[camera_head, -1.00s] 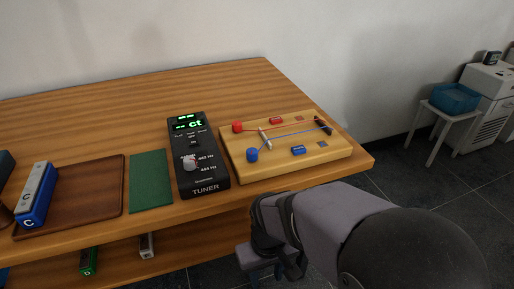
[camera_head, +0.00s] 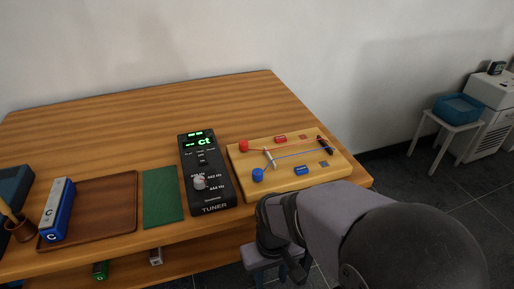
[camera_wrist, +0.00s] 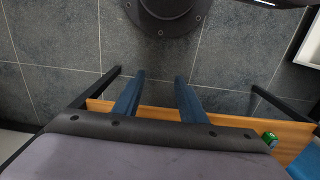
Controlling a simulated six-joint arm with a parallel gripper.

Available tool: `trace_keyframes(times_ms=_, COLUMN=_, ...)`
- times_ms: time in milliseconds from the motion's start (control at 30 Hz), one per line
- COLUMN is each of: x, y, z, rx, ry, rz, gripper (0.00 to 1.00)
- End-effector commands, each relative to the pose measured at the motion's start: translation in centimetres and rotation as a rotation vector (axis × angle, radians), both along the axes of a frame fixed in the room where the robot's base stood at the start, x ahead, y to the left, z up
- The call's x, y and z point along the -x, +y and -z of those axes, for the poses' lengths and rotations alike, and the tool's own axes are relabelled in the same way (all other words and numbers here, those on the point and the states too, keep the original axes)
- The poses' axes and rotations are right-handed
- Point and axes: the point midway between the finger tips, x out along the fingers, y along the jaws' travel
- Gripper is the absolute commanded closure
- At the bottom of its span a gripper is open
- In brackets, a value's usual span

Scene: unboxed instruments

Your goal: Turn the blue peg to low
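The blue peg (camera_head: 258,174) stands at the front left of a light wooden board (camera_head: 285,186) in the head view. A blue string runs from it toward the board's right end. The blue label block (camera_head: 302,170) and a small dark blue square (camera_head: 324,163) lie to its right. My gripper (camera_wrist: 159,78) is open and empty in the wrist view, its two blue fingers apart over the floor. In the head view it is below the table's front edge, in front of the board, clear of the peg. Lettering on the blocks is too small to read.
The red peg (camera_head: 243,145) and red block (camera_head: 280,139) are on the same board. A black tuner (camera_head: 206,191) with a lit screen stands left of it. Further left are a green mat (camera_head: 162,198) and a brown tray (camera_head: 104,180). The table's back is clear.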

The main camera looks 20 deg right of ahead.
Motion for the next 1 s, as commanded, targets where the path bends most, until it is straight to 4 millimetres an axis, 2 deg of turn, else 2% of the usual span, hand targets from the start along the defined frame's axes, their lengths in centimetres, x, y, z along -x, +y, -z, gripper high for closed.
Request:
trace_keyframes(times_ms=33, x=0.2, y=0.0, z=-2.8, rx=0.0, ry=0.012, rz=0.002, gripper=0.62)
trace_keyframes(times_ms=200, x=0.9, y=-0.1, z=-6.9, rx=0.0, ry=0.056, rz=0.007, gripper=0.62)
trace_keyframes(times_ms=467, x=0.8, y=-0.3, z=-13.4, rx=-0.001, ry=0.103, rz=0.014, gripper=0.62)
trace_keyframes(times_ms=767, x=-1.1, y=-0.5, z=-21.1, rx=-0.002, ry=0.126, rz=0.023, gripper=0.62)
trace_keyframes(times_ms=1000, x=-4.2, y=-0.8, z=-27.2, rx=-0.005, ry=0.123, rz=0.009, gripper=0.62)
